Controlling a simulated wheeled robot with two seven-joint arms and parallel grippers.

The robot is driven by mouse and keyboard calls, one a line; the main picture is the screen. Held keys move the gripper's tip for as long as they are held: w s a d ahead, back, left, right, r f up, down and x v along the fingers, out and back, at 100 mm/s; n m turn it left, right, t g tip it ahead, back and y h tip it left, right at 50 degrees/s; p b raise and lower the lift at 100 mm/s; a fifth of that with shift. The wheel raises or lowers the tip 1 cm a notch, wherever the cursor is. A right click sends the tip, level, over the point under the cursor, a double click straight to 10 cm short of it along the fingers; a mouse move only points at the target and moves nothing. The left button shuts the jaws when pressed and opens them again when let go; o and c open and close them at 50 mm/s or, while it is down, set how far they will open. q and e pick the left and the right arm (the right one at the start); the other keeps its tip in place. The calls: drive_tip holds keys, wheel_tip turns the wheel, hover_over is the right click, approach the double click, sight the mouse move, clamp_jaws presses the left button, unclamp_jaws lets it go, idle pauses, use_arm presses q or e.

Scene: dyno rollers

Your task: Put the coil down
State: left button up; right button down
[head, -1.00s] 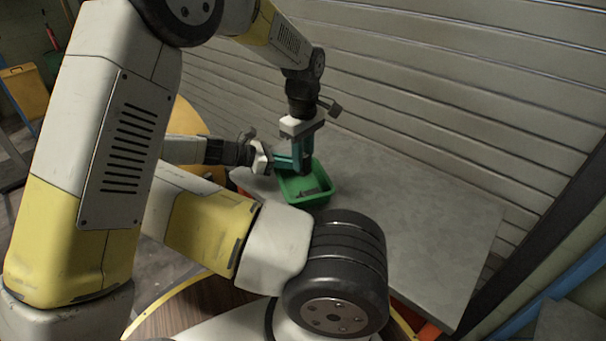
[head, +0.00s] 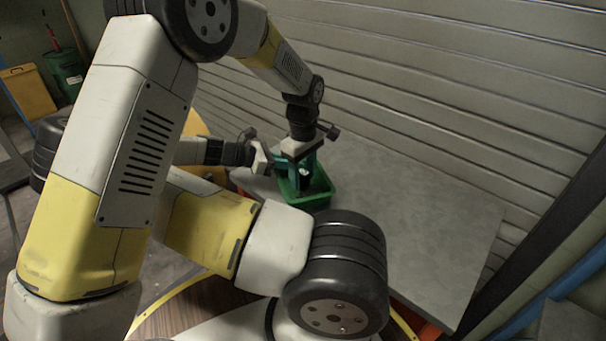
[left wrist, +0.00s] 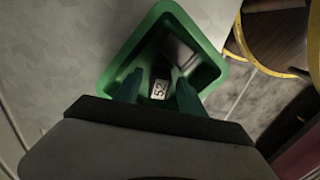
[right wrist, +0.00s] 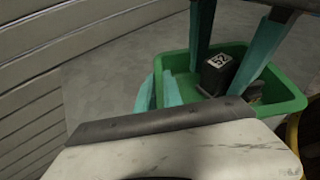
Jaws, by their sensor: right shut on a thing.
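The coil is a small dark block with a white label reading 52. It shows inside the green bin (head: 318,203) in the head view, and in the right wrist view (right wrist: 217,73) and left wrist view (left wrist: 160,88). My left gripper (head: 303,187) reaches down into the bin from above. Its teal fingers stand apart on either side of the coil, with a gap visible. The coil seems to rest on the bin floor, though its underside is hidden. My right gripper (right wrist: 162,92) is shut on the bin's wall at its side.
Another grey-black piece (right wrist: 250,92) lies in the bin beside the coil. The bin is on a grey table (head: 420,225) with free room to the right. A slatted wall (head: 450,90) stands behind the table.

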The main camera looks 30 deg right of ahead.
sight(303, 172)
use_arm(q)
wheel_tip(303, 172, up, 12)
drive_tip(key=shift+r, duration=0.2)
idle(0.5)
use_arm(e)
drive_tip(key=c, duration=1.4)
unclamp_jaws()
drive_tip(key=shift+a, duration=0.1)
